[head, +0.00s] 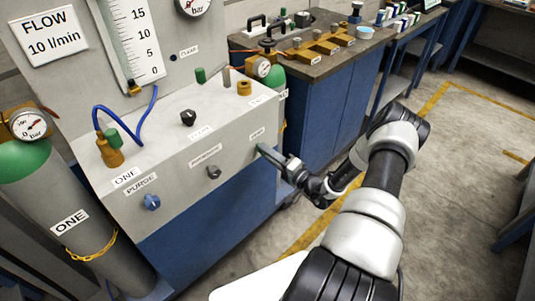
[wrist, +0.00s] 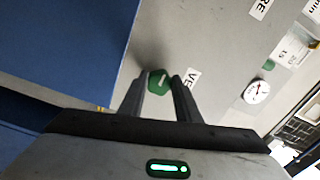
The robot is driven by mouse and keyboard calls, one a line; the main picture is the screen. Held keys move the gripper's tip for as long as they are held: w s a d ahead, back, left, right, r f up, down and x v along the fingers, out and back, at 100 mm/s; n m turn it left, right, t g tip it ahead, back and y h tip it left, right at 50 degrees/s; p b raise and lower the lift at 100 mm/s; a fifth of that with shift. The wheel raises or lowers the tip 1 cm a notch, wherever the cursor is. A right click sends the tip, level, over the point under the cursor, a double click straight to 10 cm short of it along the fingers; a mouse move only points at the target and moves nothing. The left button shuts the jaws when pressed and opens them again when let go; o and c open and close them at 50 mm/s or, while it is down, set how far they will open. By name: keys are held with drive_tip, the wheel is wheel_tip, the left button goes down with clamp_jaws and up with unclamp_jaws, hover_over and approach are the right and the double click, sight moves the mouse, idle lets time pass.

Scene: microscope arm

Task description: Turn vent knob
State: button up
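The vent knob is small and green with a pale mark. It shows in the wrist view (wrist: 158,82) between my two fingertips, beside a label of which "VE" is readable. My gripper (wrist: 160,85) has one finger on each side of the knob, with hardly any gap left, and appears shut on it. In the head view my gripper (head: 264,151) reaches the right end of the grey front panel (head: 226,160) from the right. The knob is mostly hidden there by the fingers.
Left on the panel are a blue purge knob (head: 152,202) and a dark grey knob (head: 213,172). A black knob (head: 188,118) and hose fittings sit on the sloped top. A gas cylinder (head: 75,215) stands at left. A bench (head: 318,68) stands behind.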

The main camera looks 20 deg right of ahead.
drive_tip(key=o, duration=0.4)
drive_tip(key=shift+o, duration=0.2)
drive_tip(key=p+v, duration=0.1)
drive_tip(key=v, duration=1.6)
drive_tip(key=shift+s, duration=0.25)
